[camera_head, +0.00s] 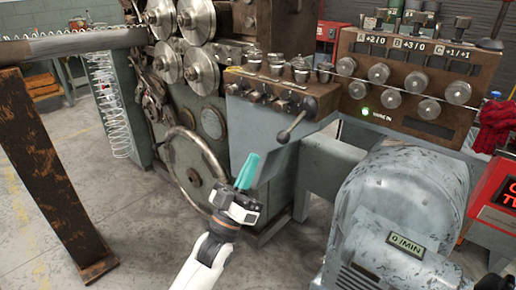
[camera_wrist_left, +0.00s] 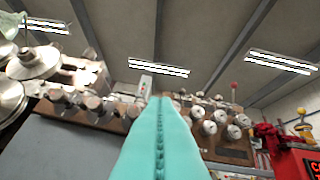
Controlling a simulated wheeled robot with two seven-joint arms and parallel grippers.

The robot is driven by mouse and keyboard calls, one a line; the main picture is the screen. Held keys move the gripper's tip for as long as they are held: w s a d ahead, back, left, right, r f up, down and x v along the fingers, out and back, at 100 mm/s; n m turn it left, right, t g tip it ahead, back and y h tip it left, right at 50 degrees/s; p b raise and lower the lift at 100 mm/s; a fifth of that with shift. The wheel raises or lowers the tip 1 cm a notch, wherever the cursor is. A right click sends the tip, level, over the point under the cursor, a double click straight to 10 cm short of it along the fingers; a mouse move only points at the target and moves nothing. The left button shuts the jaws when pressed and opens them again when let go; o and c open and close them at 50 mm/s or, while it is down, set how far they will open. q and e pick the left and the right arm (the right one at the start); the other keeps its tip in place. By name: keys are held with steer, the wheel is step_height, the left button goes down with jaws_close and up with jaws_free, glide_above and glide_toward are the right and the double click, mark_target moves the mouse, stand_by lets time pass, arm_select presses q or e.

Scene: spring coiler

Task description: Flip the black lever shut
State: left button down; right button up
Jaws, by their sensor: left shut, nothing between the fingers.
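The black lever (camera_head: 294,125) sits on the front of the brown control box (camera_head: 318,96). It slants down to the left from its pivot and ends in a round knob. My left gripper (camera_head: 249,165) is below and to the left of the knob, its teal fingers pointing up and apart from the lever. The fingers (camera_wrist_left: 158,115) are pressed together and empty in the left wrist view. I cannot clearly pick out the lever in that view. My right gripper is not in view.
A large handwheel (camera_head: 192,168) stands left of my gripper. A grey motor housing (camera_head: 400,205) fills the lower right. The panel with several dials (camera_head: 405,83) is behind it. A rusty post (camera_head: 48,170) stands at the left. Open floor (camera_head: 150,225) lies between the post and my arm.

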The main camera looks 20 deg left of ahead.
arm_select(q)
steer(key=shift+v, duration=1.1)
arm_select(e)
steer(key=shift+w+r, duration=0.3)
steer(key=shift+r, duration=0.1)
arm_select(q)
steer(key=shift+w+f, duration=0.1)
